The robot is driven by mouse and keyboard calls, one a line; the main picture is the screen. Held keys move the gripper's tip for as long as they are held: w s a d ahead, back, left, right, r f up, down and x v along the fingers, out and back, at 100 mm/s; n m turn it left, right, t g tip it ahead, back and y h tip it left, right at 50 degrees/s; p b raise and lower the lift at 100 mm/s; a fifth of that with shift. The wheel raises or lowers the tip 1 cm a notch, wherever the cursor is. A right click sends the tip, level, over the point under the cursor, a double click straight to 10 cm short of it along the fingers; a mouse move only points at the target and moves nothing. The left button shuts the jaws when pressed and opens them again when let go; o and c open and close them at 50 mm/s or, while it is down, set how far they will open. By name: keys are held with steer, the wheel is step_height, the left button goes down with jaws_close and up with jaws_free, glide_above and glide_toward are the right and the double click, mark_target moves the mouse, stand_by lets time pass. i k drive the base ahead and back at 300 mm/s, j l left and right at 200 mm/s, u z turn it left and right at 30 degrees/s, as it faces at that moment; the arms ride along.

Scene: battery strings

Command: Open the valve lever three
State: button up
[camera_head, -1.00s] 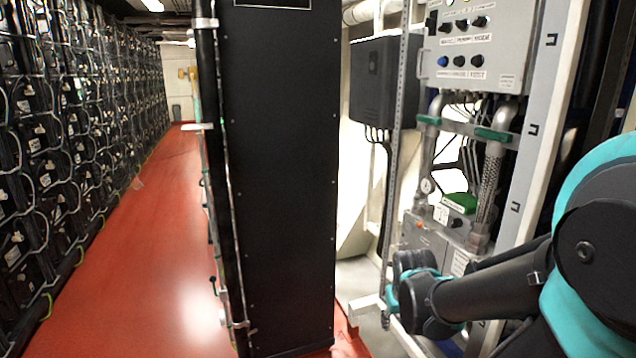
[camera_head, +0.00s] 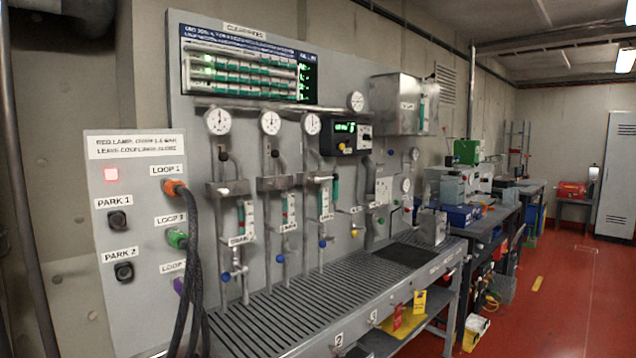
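A grey wall panel (camera_head: 195,75) carries three vertical pipe lines, each under a round gauge. The third line, counted from the left, runs below its gauge (camera_head: 312,124), past a sight tube (camera_head: 325,202), to a blue knob (camera_head: 322,244). The second line has a blue knob (camera_head: 280,258) too. Small plates on the bench's front edge read 2 (camera_head: 338,340) and 3 (camera_head: 374,316). I cannot tell which part is lever three, nor whether any valve is open. My gripper is out of view.
A slatted bench (camera_head: 270,322) juts out below the panel. At left, a control box (camera_head: 135,235) has a lit red lamp and thick dark hoses (camera_head: 193,270) hanging in front. Further workbenches (camera_head: 485,228) line the wall.

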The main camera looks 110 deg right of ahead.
mark_target(335, 177)
steer(key=i+z, duration=0.1)
steer(key=z, duration=3.8)
